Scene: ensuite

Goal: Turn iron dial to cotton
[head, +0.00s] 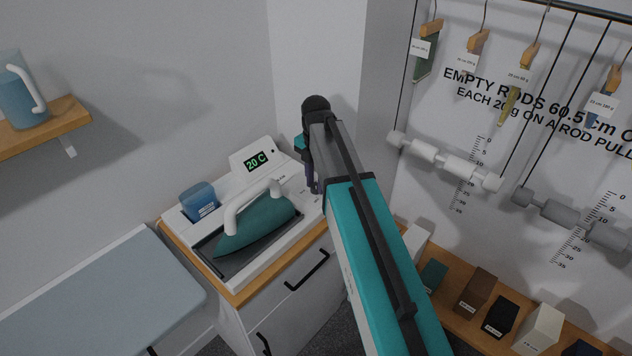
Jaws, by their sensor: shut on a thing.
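The teal iron (258,228) with a white handle rests on a dark plate of its white station (285,252), on a wood-topped cabinet. A green display (256,161) at the back of the station reads "20 C". My gripper (314,186) points down at the right end of the station, beside the iron. Its fingers are mostly hidden by my own arm. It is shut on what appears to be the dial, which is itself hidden. Small marks show on the station near the fingers, too small to read.
A blue water container (199,203) sits in the station left of the iron. An ironing board (100,295) lies at the lower left. A blue jug (22,95) stands on a wall shelf. Hanging rods (458,166) and a ledge with several blocks (500,314) are at the right.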

